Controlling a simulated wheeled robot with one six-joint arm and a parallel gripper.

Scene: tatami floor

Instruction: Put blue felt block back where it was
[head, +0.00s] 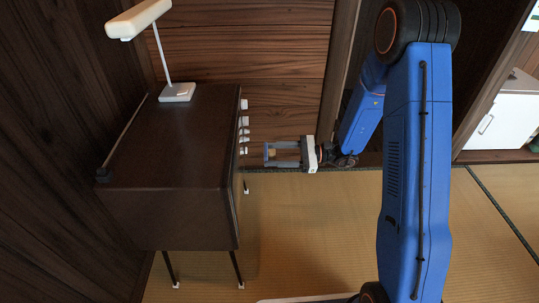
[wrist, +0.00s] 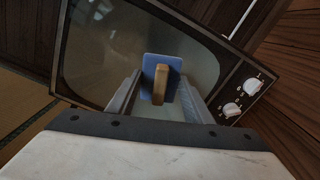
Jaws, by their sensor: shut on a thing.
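The blue felt block (wrist: 149,66) with a tan wooden grip (wrist: 160,85) is held between the two fingers of my gripper (wrist: 160,92) in the wrist view. Its blue face is turned away from my wrist, toward the grey glass screen (wrist: 88,60) of an old television. In the head view the small block (head: 266,153) shows at the fingertips of my gripper (head: 275,154). There it is held in the air, just right of the television's front. Whether it touches the screen cannot be told.
The dark brown television cabinet (head: 165,140) stands on thin legs with a white lamp (head: 177,92) on top. White knobs (wrist: 253,85) sit beside the screen. A wooden wall (head: 240,40) is behind. Tatami floor (head: 310,230) is clear in front. A white cabinet (head: 500,115) stands far right.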

